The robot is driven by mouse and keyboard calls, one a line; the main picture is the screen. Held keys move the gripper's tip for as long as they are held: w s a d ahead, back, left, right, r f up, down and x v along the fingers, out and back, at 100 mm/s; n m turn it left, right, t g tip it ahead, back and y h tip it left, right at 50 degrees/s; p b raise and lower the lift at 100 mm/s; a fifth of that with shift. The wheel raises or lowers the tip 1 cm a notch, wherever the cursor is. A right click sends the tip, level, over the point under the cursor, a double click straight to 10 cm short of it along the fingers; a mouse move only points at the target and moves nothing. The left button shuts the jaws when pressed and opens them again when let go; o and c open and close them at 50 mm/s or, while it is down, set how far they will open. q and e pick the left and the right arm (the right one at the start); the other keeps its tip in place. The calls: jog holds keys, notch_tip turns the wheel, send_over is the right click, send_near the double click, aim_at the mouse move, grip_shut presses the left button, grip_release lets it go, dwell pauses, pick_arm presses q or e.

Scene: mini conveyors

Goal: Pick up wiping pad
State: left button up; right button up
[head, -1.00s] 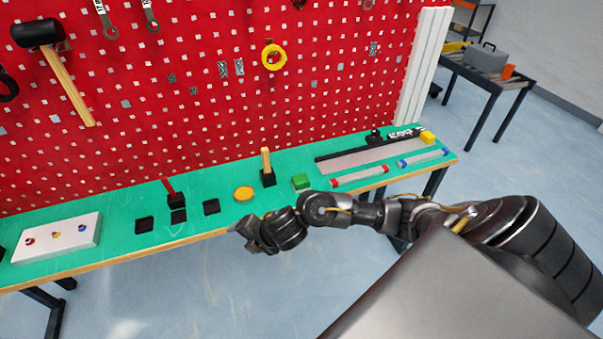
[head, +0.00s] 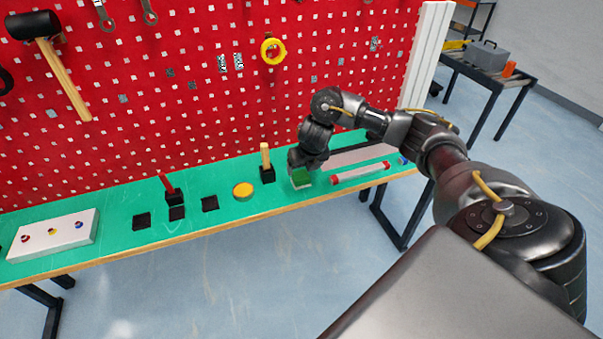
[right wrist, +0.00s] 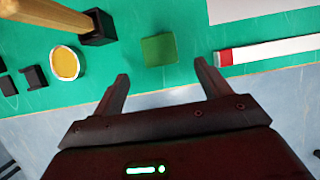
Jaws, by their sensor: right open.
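The wiping pad appears to be the green block (head: 302,180) on the green bench top. In the right wrist view the green pad (right wrist: 159,49) lies just ahead of the fingertips, roughly centred between them. My right gripper (right wrist: 161,68) is open and empty, with one finger to each side of the gap. In the head view my right gripper (head: 297,163) is above and close behind the pad; its fingertips are hard to make out. Whether it touches the pad cannot be told. My left gripper is not in view.
A black holder with a wooden stick (head: 266,163) and a yellow disc (head: 243,190) stand left of the pad. A white bar with red ends (head: 358,173) lies to its right. The red pegboard (head: 170,110) rises behind the bench.

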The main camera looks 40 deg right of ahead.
aim_at(301, 176)
jog(key=shift+b+x, duration=0.35)
jog(key=shift+x, duration=0.85)
jog(key=shift+f, duration=0.3)
jog(key=b+x, duration=0.2)
jog(key=x, duration=0.1)
jog(key=shift+w+d+f, duration=0.15)
jog(key=shift+w+f, duration=0.1)
jog(key=shift+w, duration=0.05)
jog(key=shift+w+d+f, duration=0.1)
jog(key=shift+w+f, duration=0.15)
jog(key=shift+f, duration=0.15)
jog(key=c, duration=1.1)
